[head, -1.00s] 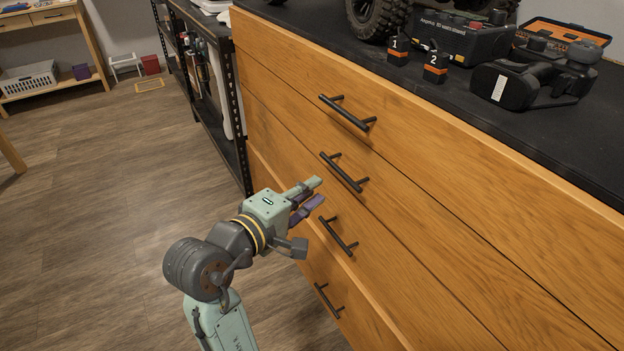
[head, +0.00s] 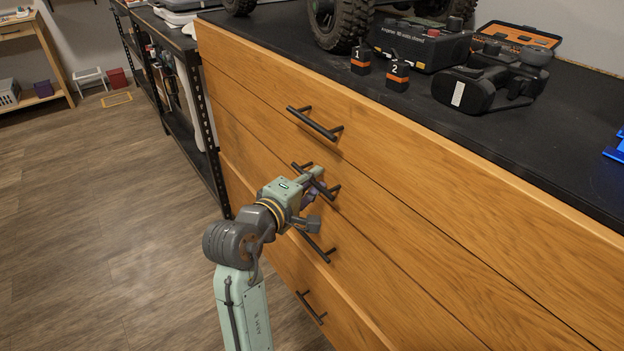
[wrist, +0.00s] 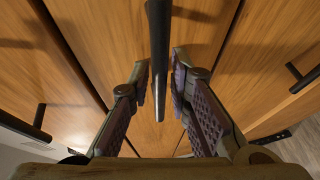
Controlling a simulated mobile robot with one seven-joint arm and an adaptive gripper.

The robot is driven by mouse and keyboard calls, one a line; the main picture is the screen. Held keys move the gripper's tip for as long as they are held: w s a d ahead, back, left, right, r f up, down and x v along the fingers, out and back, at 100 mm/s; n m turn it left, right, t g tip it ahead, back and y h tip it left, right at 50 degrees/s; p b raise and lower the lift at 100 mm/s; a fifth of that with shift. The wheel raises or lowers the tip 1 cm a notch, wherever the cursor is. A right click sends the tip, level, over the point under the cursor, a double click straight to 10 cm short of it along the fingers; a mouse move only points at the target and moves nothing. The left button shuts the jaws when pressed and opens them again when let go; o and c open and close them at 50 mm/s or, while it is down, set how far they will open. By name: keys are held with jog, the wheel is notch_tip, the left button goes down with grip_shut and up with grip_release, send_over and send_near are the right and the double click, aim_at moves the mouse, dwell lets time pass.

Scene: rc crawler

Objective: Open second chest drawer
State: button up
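The wooden chest (head: 420,175) has drawers stacked one above another, each with a black bar handle. The second drawer's handle (head: 333,193) is partly hidden behind my gripper (head: 314,184) in the head view. In the wrist view this handle (wrist: 159,45) runs between the two fingers of my gripper (wrist: 162,85). The fingers are open, one on each side of the bar, with a visible gap on both sides. The second drawer front (head: 400,232) looks shut.
The top drawer handle (head: 315,122) is above my gripper; the third (head: 316,246) and bottom (head: 311,307) handles are below. A shelf rack (head: 195,125) adjoins the chest.

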jog(key=shift+c, duration=0.4)
grip_shut()
